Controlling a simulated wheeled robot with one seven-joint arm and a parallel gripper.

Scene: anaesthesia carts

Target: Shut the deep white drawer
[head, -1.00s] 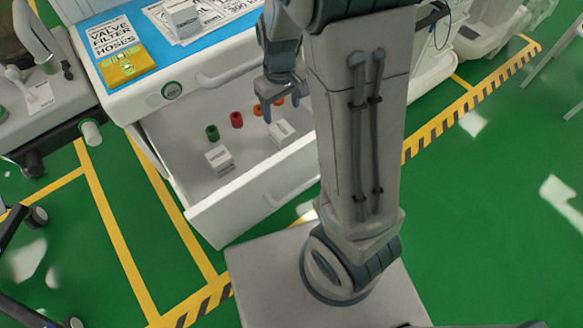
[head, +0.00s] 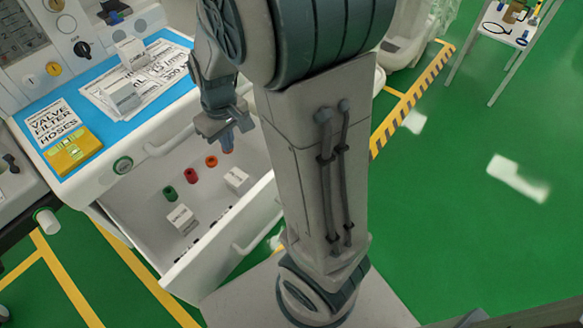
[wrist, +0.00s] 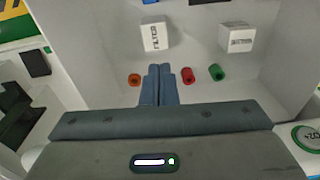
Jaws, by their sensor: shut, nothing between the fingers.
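The deep white drawer (head: 180,279) is pulled out of the cart, with its front panel toward my base and a bar handle (head: 257,231) on that panel. Inside it stand two white boxes, one to the left (head: 181,219) and one to the right (head: 237,179), with green, red and orange cylinders behind them. My gripper (head: 228,140) is above the back part of the drawer, near the cart body. In the wrist view its blue-grey fingers (wrist: 159,85) are together and empty, pointing over the drawer interior between the orange cylinder (wrist: 134,79) and the red cylinder (wrist: 189,74).
The cart's blue top (head: 47,110) holds papers, white boxes and a yellow item (head: 73,151). An upper handle (head: 168,138) and a round green-ringed lock (head: 123,165) are on the cart front above the drawer. Green floor (head: 450,220) to the right is open.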

